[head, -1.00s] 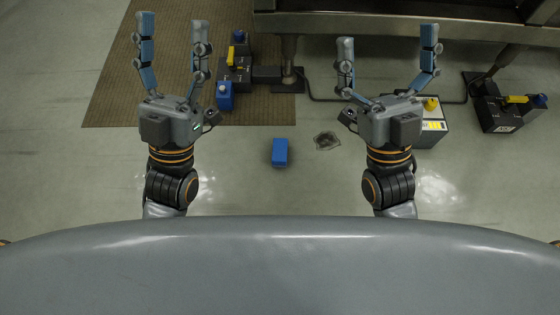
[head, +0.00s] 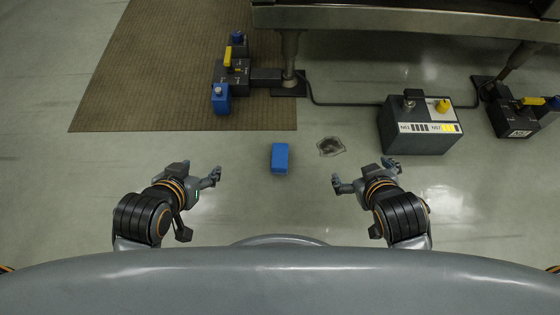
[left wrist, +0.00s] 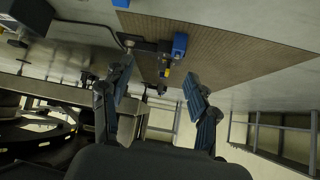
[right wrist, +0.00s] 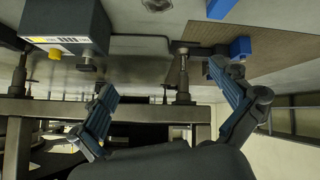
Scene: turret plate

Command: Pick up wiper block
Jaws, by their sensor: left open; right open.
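The wiper block appears to be the blue block (head: 280,158) lying on the floor near the middle of the head view, between my two grippers. A blue piece at the top edge of the right wrist view (right wrist: 221,8) looks like the same block, cut off by the frame. My left gripper (head: 202,172) is open and empty, to the left of the block and apart from it. My right gripper (head: 362,172) is open and empty, to the right of the block and apart from it. Both fingers of each show spread in the wrist views.
A grey box with a yellow knob (head: 420,128) stands farther right. A black fixture with blue and yellow parts (head: 232,75) stands on a brown mat (head: 150,80). A bench (head: 400,20) runs along the back.

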